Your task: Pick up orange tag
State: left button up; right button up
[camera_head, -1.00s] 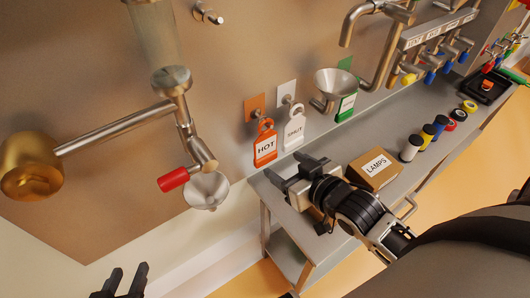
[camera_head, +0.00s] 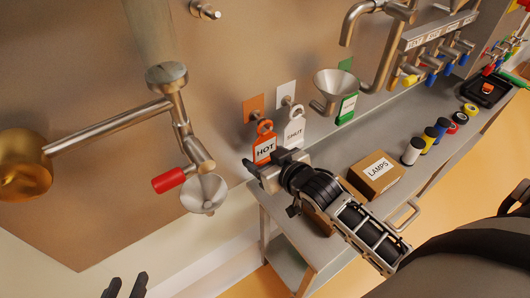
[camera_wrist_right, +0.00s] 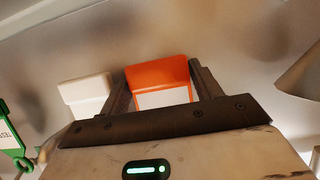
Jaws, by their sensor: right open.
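The orange tag (camera_head: 264,139), marked HOT, hangs on a hook in front of an orange plate on the brown wall panel. My right gripper (camera_head: 265,165) is at the tag's lower edge, with its jaws open. In the right wrist view the orange tag (camera_wrist_right: 157,73) shows between the two spread fingers of the right gripper (camera_wrist_right: 160,85). I cannot tell whether either finger touches it. My left gripper (camera_head: 126,285) shows only as two separated fingertips at the bottom edge, far from the tag.
A white SHUT tag (camera_head: 294,128) hangs just right of the orange one, and a green tag (camera_head: 346,109) is further right. A steel funnel (camera_head: 340,84) is nearby. A LAMPS box (camera_head: 375,174) and several small cans stand on the bench (camera_head: 330,151).

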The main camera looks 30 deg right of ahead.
jog(key=c, duration=0.5)
jog(key=shift+c, duration=0.5)
jog(key=shift+r+p, duration=0.4)
jog(key=shift+r, duration=0.55)
jog(key=s+d+p, duration=0.2)
jog(key=s, duration=1.5)
jog(key=shift+s+d, duration=0.25)
jog(key=shift+s, duration=0.15)
jog(key=shift+r, duration=0.15)
jog(key=shift+r+p, duration=0.25)
jog(key=shift+p, duration=0.25)
